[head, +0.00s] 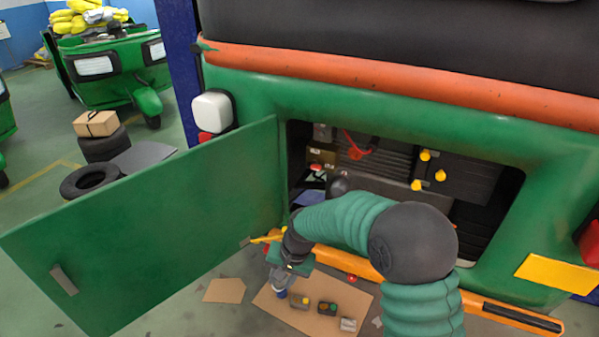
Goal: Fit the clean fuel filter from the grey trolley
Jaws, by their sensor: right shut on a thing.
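My right arm comes in from the lower right in the head view and bends left across the open engine bay (470,215). My right gripper (281,287) points down just left of the bay's lower edge, near the open green door. It is shut on a small dark blue thing (281,294), mostly hidden by the gripper; I cannot tell whether this is the clean fuel filter. My left gripper is not in view. No grey trolley shows. The fuel filter's seat in the bay cannot be made out.
The green door (150,235) stands open at the left. A cardboard sheet (325,322) with several small parts lies on the floor below the gripper. Yellow caps (440,175) and a red cable (354,147) show inside the bay. Tyres (90,180) lie behind the door.

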